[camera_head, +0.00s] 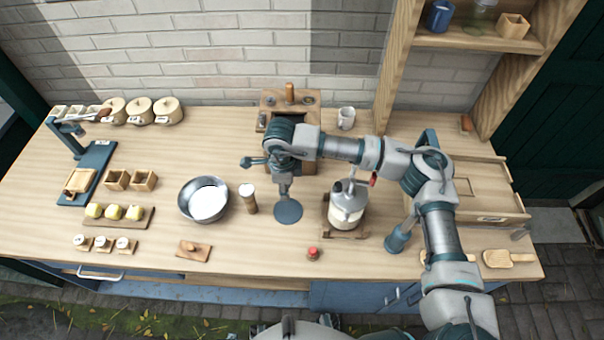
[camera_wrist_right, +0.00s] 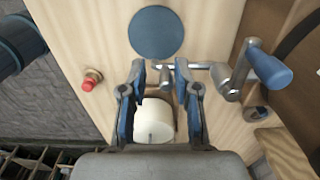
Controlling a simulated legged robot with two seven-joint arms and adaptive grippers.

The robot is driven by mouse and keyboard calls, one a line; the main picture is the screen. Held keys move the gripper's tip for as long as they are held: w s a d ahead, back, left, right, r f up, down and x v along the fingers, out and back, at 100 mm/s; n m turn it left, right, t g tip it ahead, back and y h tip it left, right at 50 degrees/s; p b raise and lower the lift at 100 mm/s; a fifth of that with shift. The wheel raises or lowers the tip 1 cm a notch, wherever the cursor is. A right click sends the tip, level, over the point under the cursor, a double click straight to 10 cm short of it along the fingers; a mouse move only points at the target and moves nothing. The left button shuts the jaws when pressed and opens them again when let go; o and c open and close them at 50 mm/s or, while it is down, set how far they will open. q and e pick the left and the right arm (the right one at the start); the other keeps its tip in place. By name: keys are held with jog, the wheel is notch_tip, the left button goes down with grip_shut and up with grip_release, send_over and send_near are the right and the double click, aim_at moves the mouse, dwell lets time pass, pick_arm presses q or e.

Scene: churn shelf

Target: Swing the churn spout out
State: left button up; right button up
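The churn (camera_head: 275,101) is a wooden box with an upright wooden handle at the back of the counter, partly hidden by my arm. A blue-handled metal crank (camera_head: 252,161) sticks out to its left front. In the wrist view the crank (camera_wrist_right: 262,65) is at upper right, and a bent metal pipe (camera_wrist_right: 205,66) runs from it toward my fingertips. I cannot tell for sure which part is the spout. My right gripper (camera_head: 283,183) points down in front of the churn. In the wrist view its fingers (camera_wrist_right: 165,80) are apart, close to the pipe; contact is unclear.
A blue disc (camera_head: 288,211) lies on the counter below my gripper. A cream pot (camera_head: 348,211) on a wooden base stands to the right. A shaker (camera_head: 249,203) and a metal bowl (camera_head: 187,201) stand left. A red-topped item (camera_head: 313,254) is near the front.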

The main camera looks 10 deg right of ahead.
jog(key=shift+w+a+r+p, duration=0.15)
jog(key=shift+w+r+p, duration=0.1)
jog(key=shift+r+p, duration=0.15)
notch_tip(320, 180, up, 3)
jog(key=shift+r+p, duration=0.2)
jog(key=shift+p, duration=0.55)
jog(key=shift+w+d+r+p, duration=0.15)
jog(key=shift+r+p, duration=0.15)
jog(key=shift+r, duration=0.25)
jog(key=shift+d+r+p, duration=0.15)
jog(key=shift+r+p, duration=0.1)
jog(key=shift+r, duration=0.3)
jog(key=shift+a, duration=0.15)
